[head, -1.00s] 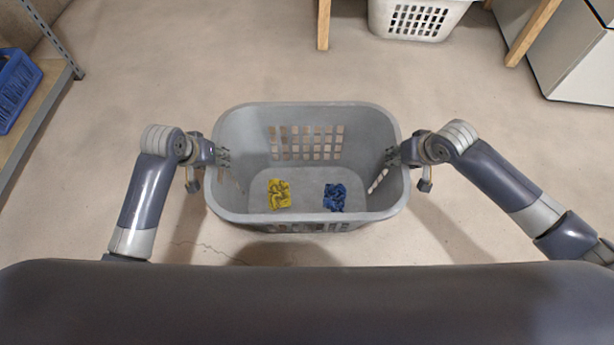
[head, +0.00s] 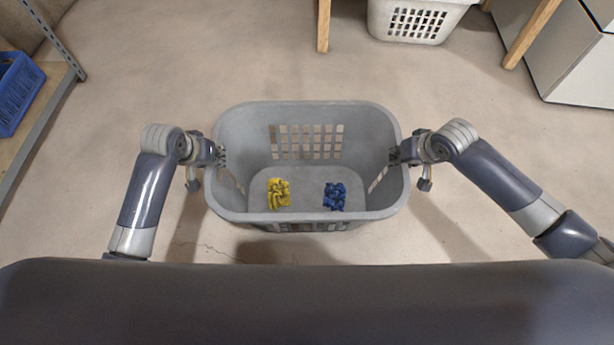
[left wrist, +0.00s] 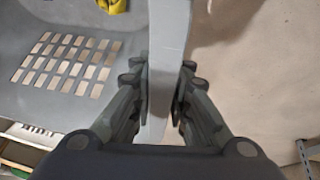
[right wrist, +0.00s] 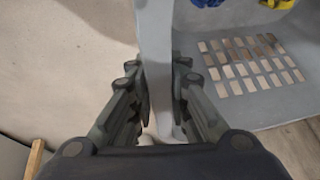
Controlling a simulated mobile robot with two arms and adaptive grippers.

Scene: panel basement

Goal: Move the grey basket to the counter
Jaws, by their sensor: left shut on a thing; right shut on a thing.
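The grey basket (head: 307,218) is in the middle of the head view, upright, with slotted walls. A yellow cloth-like item (head: 279,193) and a blue one (head: 334,196) lie on its floor. My left gripper (head: 221,157) is shut on the basket's left rim; in the left wrist view the rim (left wrist: 168,60) runs between its fingers. My right gripper (head: 394,157) is shut on the right rim, which shows between its fingers in the right wrist view (right wrist: 155,50). No counter can be made out for certain.
A white basket (head: 412,20) stands at the top between wooden legs (head: 323,25). A white cabinet (head: 575,60) is at the upper right. A shelf with a blue crate (head: 17,92) is at the left. The floor around the grey basket is clear.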

